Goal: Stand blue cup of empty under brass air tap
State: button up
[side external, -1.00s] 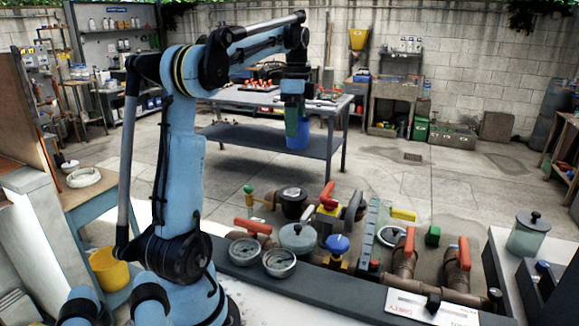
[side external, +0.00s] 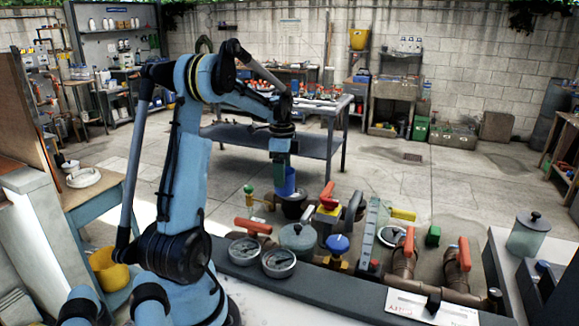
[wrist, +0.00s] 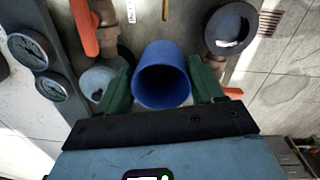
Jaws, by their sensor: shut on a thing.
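My gripper (side external: 281,166) hangs from the arm above the back left of the pipework and is shut on the blue cup (side external: 285,183). In the wrist view the green fingers of my gripper (wrist: 162,82) sit on either side of the blue cup (wrist: 162,75). Its mouth faces the camera, and its dark inside shows no contents. In the side view the cup looks upright and hangs near a black round fitting (side external: 293,205); I cannot tell the gap. A small tap with a green knob (side external: 248,189) stands left of the cup. I cannot tell which fitting is the brass air tap.
Red-handled valves (side external: 327,195), pressure gauges (side external: 279,262), a blue knob (side external: 337,243) and a grey domed lid (side external: 298,237) crowd the pit below. A metal bench (side external: 335,145) stands behind. Open floor (side external: 400,165) lies at the right back.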

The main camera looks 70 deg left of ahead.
notch_tip(320, 180, down, 14)
jog(key=shift+f, duration=0.25)
jog(key=s+a, duration=0.3)
jog(key=shift+f, duration=0.3)
jog(key=shift+d+f, duration=0.1)
jog(key=shift+f, duration=0.3)
jog(key=shift+f, duration=0.1)
jog(key=o, duration=1.1)
